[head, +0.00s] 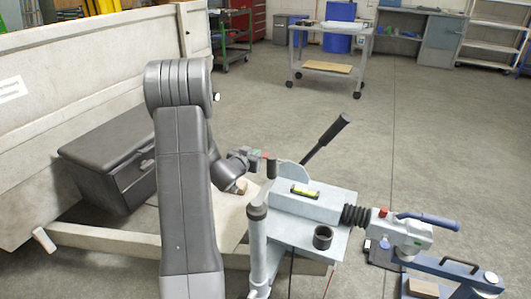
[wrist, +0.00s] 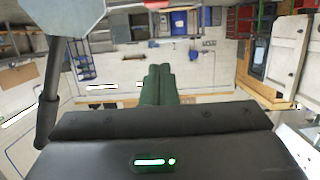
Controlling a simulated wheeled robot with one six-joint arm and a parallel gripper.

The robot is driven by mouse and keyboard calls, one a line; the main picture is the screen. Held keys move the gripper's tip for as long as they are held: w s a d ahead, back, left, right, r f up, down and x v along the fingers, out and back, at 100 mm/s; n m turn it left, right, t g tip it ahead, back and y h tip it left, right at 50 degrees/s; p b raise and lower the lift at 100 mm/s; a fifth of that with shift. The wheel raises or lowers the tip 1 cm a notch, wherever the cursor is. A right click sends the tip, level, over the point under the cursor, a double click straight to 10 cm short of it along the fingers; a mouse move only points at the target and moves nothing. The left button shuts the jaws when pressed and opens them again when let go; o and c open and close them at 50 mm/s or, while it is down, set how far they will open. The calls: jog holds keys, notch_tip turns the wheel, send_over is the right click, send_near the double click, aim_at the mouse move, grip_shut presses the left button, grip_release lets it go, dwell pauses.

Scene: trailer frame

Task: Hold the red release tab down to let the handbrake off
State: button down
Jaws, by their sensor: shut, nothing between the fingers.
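The handbrake lever (head: 326,138) slants up to the right from a pale toothed-plate-like quadrant (head: 293,174) and ends in a black grip. In the wrist view the lever (wrist: 49,95) and the grey plate (wrist: 66,14) show at the left edge. My gripper (head: 271,168) is just left of the quadrant, and its dark green fingers (wrist: 160,85) are shut together and empty. A small red spot (head: 265,156) shows right at my gripper; I cannot tell whether it is the release tab or whether the fingers touch it. No red tab shows in the wrist view.
A grey drawbar housing (head: 312,205) carries a yellow-green level (head: 305,192). A coupling head (head: 405,235) with a red button (head: 383,212) and blue handle stands to the right. A jockey-wheel post (head: 258,240) rises in front. A black toolbox (head: 110,160) is at left.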

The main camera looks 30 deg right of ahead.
jog(key=shift+d, duration=0.1)
jog(key=b, duration=0.2)
send_over(265, 154)
jog(key=s+a, duration=0.1)
jog(key=s, duration=0.2)
notch_tip(265, 154, down, 3)
jog(key=f+b, duration=0.2)
jog(key=f, duration=0.1)
jog(key=shift+w+f, duration=0.2)
jog(key=shift+f, duration=0.05)
jog(key=shift+a+p, duration=0.1)
jog(key=shift+p, duration=0.3)
